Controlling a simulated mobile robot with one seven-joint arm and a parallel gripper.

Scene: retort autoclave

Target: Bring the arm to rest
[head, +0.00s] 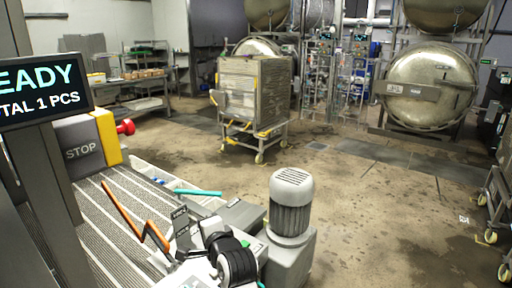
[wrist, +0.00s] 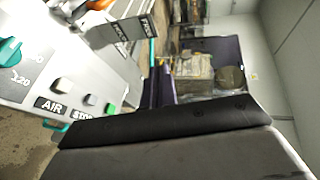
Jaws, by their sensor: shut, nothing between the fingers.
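My gripper (wrist: 160,76) shows in the wrist view as two dark fingers close together. They stand up from the wide grey and black hand along the bottom of the picture. The gripper is shut and empty. A light control panel (wrist: 82,75) with AIR and STOP labels, knobs and a green button lies to its left in the wrist view. In the head view, a white and black jointed part, which looks like my arm, is at the bottom centre by the conveyor. I cannot make out the fingers there.
A striped conveyor (head: 102,215) with an orange bar (head: 124,212) is at lower left, under a display (head: 40,92). A grey motor (head: 292,205) stands beside it. A wheeled rack cart (head: 253,97) and round retort doors (head: 430,85) stand behind. The middle floor is clear.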

